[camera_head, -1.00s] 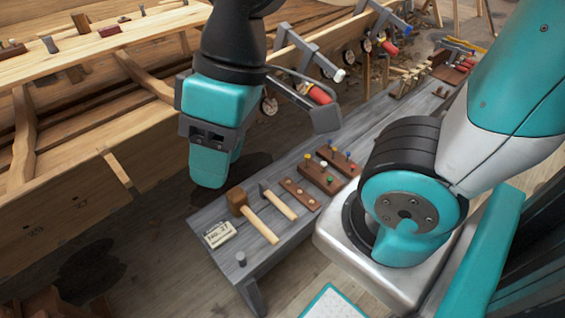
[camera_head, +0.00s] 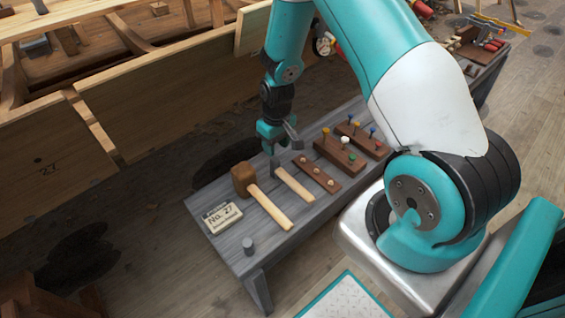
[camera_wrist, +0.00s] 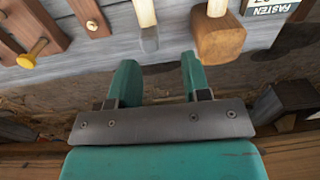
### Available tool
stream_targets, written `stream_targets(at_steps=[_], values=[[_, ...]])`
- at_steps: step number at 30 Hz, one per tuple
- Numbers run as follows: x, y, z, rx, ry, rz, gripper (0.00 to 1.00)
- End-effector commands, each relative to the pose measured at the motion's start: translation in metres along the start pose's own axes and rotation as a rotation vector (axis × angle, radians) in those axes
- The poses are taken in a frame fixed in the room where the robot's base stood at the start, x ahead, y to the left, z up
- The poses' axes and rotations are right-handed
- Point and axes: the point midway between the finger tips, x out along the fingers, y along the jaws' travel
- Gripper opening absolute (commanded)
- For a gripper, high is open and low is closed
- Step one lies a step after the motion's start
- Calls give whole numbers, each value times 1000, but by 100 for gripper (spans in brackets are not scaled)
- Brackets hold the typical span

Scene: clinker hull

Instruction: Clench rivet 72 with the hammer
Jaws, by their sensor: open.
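The hammer, with a dark metal head and pale wooden handle (camera_head: 296,186), lies on the grey bench (camera_head: 240,262). Its head (camera_wrist: 149,40) shows in the wrist view just beyond my fingertips, roughly between them. My gripper (camera_head: 272,148) is above the bench's hull-side edge, close to the hammer head. In the wrist view my gripper (camera_wrist: 157,72) has its two teal fingers apart with nothing between them. The clinker hull (camera_head: 60,160) stands at the left, with "27" on a plank. I cannot make out a rivet marked 72.
A wooden mallet (camera_head: 243,180) lies left of the hammer, close beside it. A card reading "No. 27" (camera_head: 222,217) and a small grey cylinder (camera_head: 248,246) are at the near end. Right of the hammer, a brown block (camera_head: 317,174) and others with coloured pegs (camera_head: 341,153) sit on the bench.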

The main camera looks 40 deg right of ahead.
Motion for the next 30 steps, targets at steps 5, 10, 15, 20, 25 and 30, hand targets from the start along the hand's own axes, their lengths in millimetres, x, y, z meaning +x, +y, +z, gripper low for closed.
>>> stream_targets(at_steps=[5,10,15,20,25,30], values=[[40,19,6,20,-16,26,44],[48,21,7,21,-17,29,44],[63,21,7,21,-18,28,44],[82,21,8,20,-17,28,44],[104,22,8,20,-17,28,44],[122,22,8,20,-19,27,44]])
